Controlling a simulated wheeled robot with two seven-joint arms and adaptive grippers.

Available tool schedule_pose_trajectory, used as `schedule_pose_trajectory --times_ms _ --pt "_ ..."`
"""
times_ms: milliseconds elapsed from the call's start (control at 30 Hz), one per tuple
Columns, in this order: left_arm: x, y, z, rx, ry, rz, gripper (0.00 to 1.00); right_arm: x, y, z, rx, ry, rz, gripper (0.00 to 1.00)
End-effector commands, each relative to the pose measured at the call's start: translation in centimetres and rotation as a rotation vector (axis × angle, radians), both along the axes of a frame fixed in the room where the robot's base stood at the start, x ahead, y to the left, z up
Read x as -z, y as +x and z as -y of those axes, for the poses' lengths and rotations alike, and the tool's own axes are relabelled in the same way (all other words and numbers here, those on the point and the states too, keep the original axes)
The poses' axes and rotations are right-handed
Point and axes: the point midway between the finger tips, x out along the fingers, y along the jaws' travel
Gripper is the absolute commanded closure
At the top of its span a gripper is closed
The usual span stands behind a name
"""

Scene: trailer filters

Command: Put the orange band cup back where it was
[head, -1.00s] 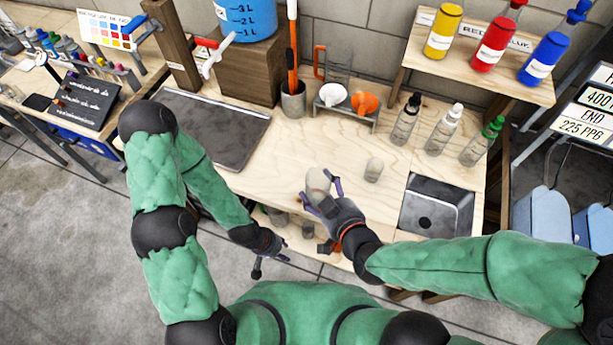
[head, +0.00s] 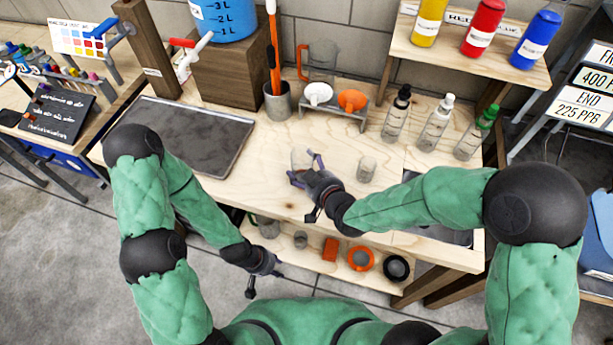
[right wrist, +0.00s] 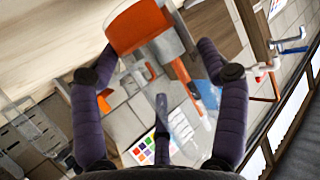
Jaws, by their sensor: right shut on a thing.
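My right gripper (head: 305,171) is shut on a pale, see-through cup (head: 301,158), over the middle of the wooden bench. Its fingers hide the cup's lower part, and no orange band shows on it in the head view. In the right wrist view an orange shape (right wrist: 137,26) lies between the fingertips; I cannot tell whether it is the cup's band or something behind. A similar pale cup (head: 367,168) stands upright on the bench, right of my right gripper. My left gripper (head: 265,274) is open and empty in front of the bench.
A dark tray (head: 190,133) lies left on the bench. Behind are a grey holder (head: 278,105), a funnel stand (head: 335,116) and bottles (head: 396,118). The lower shelf holds an orange block (head: 330,249), an orange ring (head: 360,258) and a black ring (head: 396,268).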

Motion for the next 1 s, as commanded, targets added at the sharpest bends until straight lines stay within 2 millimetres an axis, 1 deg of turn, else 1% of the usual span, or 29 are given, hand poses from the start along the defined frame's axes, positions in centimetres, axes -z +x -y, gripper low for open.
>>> schedule_pose_trajectory --times_ms 33,133,400,567,600,667,1000 --pt "0.7 0.0 0.0 0.0 0.0 0.0 0.6 1.4 -0.2 0.0 -0.002 -0.002 -0.006 0.71" --pt "1.1 0.0 0.0 0.0 0.0 0.0 0.6 2.6 -0.2 0.0 -0.002 -0.001 -0.005 0.71" --pt "1.0 0.0 0.0 0.0 0.0 0.0 0.6 2.5 -0.2 0.0 -0.002 0.0 -0.002 0.71" --pt "1.5 0.0 0.0 0.0 0.0 0.0 0.6 3.0 -0.2 0.0 -0.002 -0.001 -0.003 0.71" --pt "1.4 0.0 0.0 0.0 0.0 0.0 0.6 2.9 -0.2 0.0 -0.002 -0.001 -0.003 0.17" --pt "1.4 0.0 0.0 0.0 0.0 0.0 0.6 2.9 -0.2 0.0 -0.002 -0.001 -0.003 0.02" --pt "1.3 0.0 0.0 0.0 0.0 0.0 0.6 2.9 -0.2 0.0 -0.002 -0.001 -0.003 0.02"
